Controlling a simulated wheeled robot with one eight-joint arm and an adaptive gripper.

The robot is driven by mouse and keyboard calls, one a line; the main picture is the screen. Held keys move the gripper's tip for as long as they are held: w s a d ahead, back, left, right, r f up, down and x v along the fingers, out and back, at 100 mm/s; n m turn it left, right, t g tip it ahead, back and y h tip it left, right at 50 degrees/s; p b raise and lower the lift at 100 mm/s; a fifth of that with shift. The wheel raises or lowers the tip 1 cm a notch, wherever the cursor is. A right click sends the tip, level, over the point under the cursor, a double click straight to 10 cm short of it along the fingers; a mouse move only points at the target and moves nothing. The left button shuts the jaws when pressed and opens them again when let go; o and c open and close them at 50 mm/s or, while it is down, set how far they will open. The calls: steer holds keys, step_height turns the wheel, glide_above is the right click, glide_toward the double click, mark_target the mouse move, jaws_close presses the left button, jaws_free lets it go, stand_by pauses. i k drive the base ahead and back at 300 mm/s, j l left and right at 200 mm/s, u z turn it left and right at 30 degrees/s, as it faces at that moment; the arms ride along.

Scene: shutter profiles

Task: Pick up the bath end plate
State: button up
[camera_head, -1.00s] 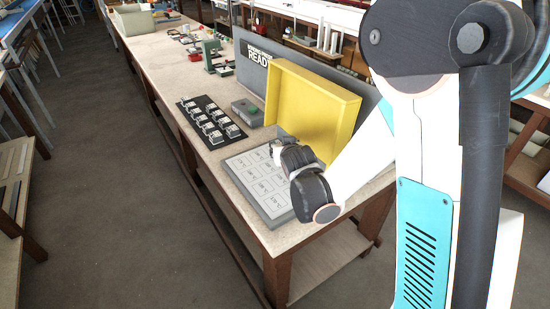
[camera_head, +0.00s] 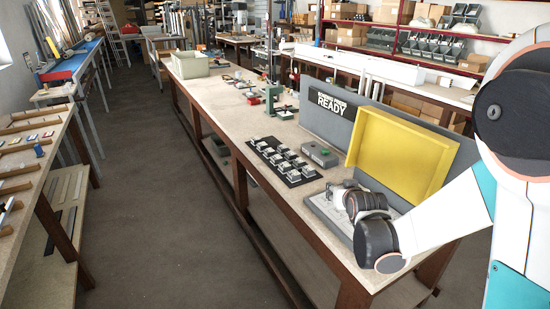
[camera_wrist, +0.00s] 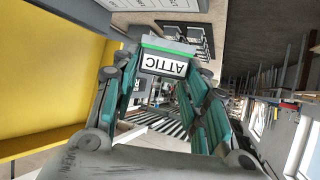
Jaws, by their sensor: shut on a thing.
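My gripper (camera_wrist: 160,85) shows in the wrist view with its green-sided fingers closed around a grey piece (camera_wrist: 186,48). This piece has a green line along one edge and a white label that reads ATTIC upside down. I see no readable BATH label. In the head view my gripper (camera_head: 345,194) is over the grey labelled board at the near end of the bench; the held piece is hard to make out there. The black mat (camera_head: 267,153) carries several small pale pieces and lies beyond the board.
A yellow open-faced box (camera_head: 400,150) stands beside the labelled board (camera_head: 319,203), against a grey panel with a READY sign (camera_head: 331,104). A grey box with a green top (camera_head: 320,153) sits by the mat. The floor aisle (camera_head: 170,200) to the left is clear.

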mark_target(284, 167)
steer(key=i+j+z, duration=0.15)
steer(key=j, duration=0.25)
steer(key=i+j+z, duration=0.2)
steer(key=j, duration=0.2)
steer(key=i+j+z, duration=0.15)
steer(key=j, duration=0.25)
steer(key=j+z, duration=0.15)
steer(key=j, duration=0.3)
steer(key=i+j+z, duration=0.2)
steer(key=j, duration=0.25)
steer(key=k, duration=0.1)
